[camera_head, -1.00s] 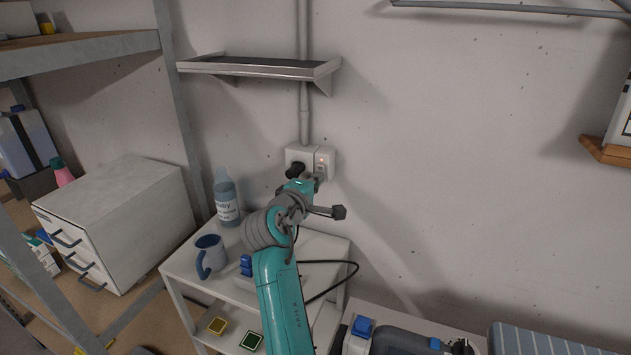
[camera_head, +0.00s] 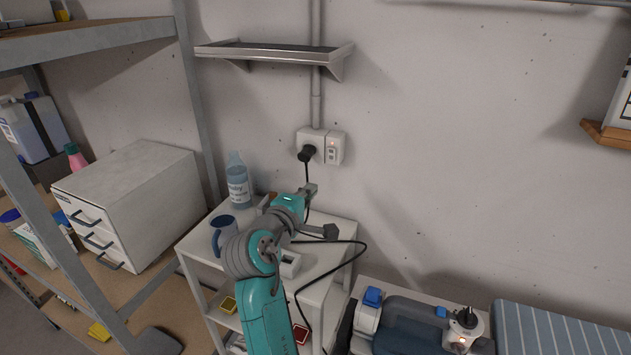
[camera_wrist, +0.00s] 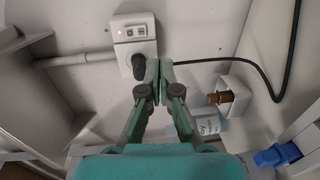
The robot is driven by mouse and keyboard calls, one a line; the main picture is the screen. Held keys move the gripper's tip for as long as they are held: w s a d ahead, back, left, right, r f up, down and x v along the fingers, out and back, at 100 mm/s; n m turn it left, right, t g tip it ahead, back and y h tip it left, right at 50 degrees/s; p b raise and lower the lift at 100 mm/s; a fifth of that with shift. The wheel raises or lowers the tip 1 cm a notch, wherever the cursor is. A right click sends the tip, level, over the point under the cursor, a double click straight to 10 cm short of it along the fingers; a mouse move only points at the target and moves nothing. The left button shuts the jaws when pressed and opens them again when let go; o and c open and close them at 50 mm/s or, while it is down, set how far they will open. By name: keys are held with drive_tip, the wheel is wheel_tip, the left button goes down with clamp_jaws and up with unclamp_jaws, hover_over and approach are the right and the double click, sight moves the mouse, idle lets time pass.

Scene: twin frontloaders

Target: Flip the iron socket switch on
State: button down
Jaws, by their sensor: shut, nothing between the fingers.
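The white wall socket (camera_head: 311,140) has a black plug (camera_head: 307,153) in it, with a cord running down. The switch plate (camera_head: 335,148) adjoins it on the right and bears a small reddish spot of light. My gripper (camera_head: 309,191) is shut and empty, below the socket and apart from it. In the wrist view the switch plate (camera_wrist: 134,30) is upper left of my fingertips (camera_wrist: 153,72), and the black plug (camera_wrist: 139,64) shows just beside them. The rocker's exact tilt is too small to tell.
A white cart below carries a clear bottle (camera_head: 238,182) and a blue mug (camera_head: 222,234). A metal shelf (camera_head: 275,52) hangs above the socket. A grey and blue appliance (camera_head: 410,325) stands lower right.

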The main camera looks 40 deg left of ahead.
drive_tip(key=shift+f+v, duration=0.15)
drive_tip(key=shift+v, duration=0.45)
drive_tip(key=shift+f+v, duration=0.15)
drive_tip(key=shift+v, duration=0.45)
